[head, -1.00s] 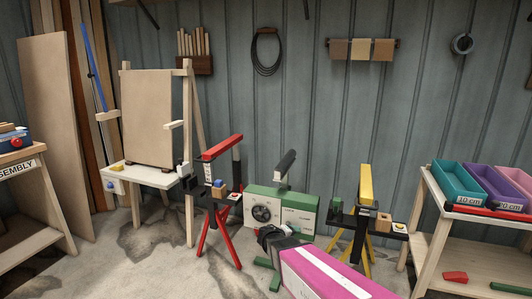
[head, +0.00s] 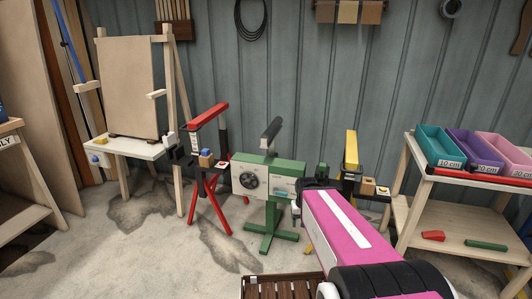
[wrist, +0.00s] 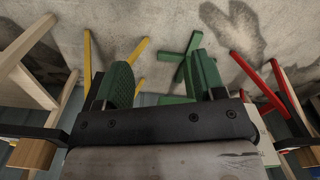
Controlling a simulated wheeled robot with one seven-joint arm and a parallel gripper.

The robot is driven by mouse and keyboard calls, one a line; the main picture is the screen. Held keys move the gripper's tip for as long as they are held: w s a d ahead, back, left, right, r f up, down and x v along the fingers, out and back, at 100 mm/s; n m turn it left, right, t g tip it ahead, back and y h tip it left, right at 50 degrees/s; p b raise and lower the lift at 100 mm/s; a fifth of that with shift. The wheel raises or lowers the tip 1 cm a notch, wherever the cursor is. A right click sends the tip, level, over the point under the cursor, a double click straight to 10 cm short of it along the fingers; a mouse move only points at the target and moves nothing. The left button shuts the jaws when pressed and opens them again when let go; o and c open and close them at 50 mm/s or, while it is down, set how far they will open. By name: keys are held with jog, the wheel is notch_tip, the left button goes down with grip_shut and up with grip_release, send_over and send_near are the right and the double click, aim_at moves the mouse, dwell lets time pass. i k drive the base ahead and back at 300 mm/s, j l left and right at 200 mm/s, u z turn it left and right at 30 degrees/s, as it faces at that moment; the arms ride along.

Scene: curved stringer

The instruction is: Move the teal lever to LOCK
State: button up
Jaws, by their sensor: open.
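The green machine (head: 268,178) stands on a green foot at the middle of the head view. Its pale front carries a round dark dial at the left and a small light patch at the right. A dark bar is raised above its top. I cannot make out a teal lever or a LOCK label for sure. My pink arm reaches in from the lower right, its end close to the machine's right side in the picture. My gripper (wrist: 158,78) is open and empty in the wrist view, its green finger pads apart. Whether it touches anything is unclear.
A red-topped stand (head: 209,115) is left of the machine and a yellow-topped stand (head: 351,150) right of it. An easel stands at the left, a shelf with coloured bins (head: 440,146) at the right. A brown slatted thing (head: 284,288) is low in front. Floor at left is clear.

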aim_at(275, 192)
jog(key=k+l+u, duration=0.3)
jog(key=l, duration=0.3)
jog(key=k+l+u, duration=0.25)
jog(key=k+l, duration=0.2)
jog(key=k, duration=0.15)
